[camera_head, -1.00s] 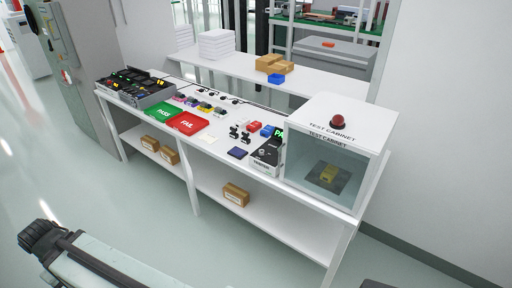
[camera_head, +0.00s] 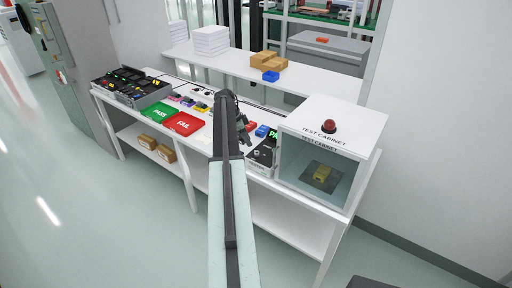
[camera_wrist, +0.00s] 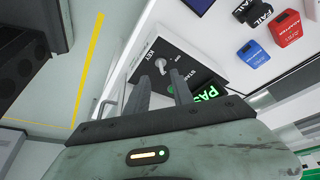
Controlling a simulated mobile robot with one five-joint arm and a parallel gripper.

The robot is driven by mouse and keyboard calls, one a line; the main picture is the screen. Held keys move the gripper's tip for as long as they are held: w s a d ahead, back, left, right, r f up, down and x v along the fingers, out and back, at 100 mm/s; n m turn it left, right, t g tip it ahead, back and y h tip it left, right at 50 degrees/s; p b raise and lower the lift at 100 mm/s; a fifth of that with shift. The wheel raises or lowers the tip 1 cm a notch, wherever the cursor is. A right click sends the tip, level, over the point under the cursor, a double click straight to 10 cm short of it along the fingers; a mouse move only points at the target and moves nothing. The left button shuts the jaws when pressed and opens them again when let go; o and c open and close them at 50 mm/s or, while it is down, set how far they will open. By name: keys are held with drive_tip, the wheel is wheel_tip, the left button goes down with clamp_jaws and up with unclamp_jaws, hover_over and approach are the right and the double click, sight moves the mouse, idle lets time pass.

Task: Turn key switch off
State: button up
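The key switch (camera_wrist: 161,66) is a small silver piece on the dark top panel of the tester box (camera_wrist: 190,52), beside the word KEY in the wrist view. I cannot tell its on or off position. The tester box also shows in the head view (camera_head: 263,155), partly behind my arm, with a lit green display that reads PASS in part. My gripper (camera_wrist: 161,78) is open in the wrist view. Its two dark fingers are apart, and the key shows between and just beyond their tips. Contact with the key is not visible.
The glass-fronted test cabinet (camera_head: 330,135) with a red button (camera_head: 329,126) stands right of the tester. Red and blue adapters (camera_wrist: 285,28) lie near it. A green PASS mat (camera_head: 160,111) and a red FAIL mat (camera_head: 184,124) lie to the left on the bench.

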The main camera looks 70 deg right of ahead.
sight(257, 153)
drive_tip(key=b+x, duration=0.7)
drive_tip(key=x, duration=0.1)
drive_tip(key=shift+s+d, duration=0.35)
drive_tip(key=shift+r, duration=0.1)
